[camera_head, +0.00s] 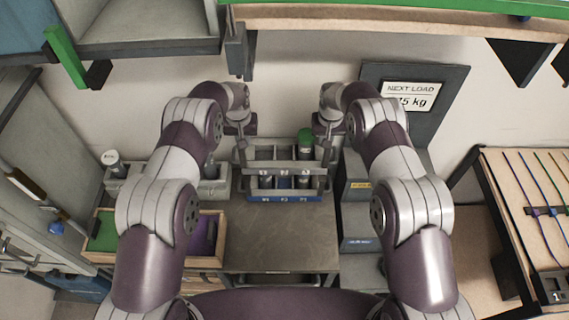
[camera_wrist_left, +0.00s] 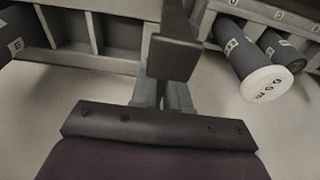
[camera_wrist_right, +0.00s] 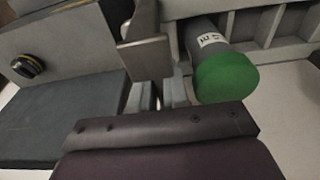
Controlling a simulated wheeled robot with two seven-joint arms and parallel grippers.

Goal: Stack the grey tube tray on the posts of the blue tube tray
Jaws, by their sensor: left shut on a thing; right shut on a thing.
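The grey tube tray (camera_head: 283,167) is held level between my two grippers, over the blue tube tray (camera_head: 285,197). I cannot tell whether it touches the posts. My left gripper (camera_head: 241,141) is shut on the grey tray's left end, and my right gripper (camera_head: 327,138) is shut on its right end. A green-capped tube (camera_head: 305,142) stands upright at the tray's right; its cap also shows in the right wrist view (camera_wrist_right: 225,76). The left wrist view shows empty compartments (camera_wrist_left: 78,30) and a white-capped tube (camera_wrist_left: 268,82). Much of the blue tray is hidden behind the grey one.
Grey holders with tubes (camera_head: 113,163) stand left of the trays. A wooden box (camera_head: 206,262) with coloured compartments lies in front of them. Grey cases (camera_head: 357,215) stand close on the right. The bench top (camera_head: 280,240) in front of the trays is clear. A shelf (camera_head: 400,18) hangs above.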

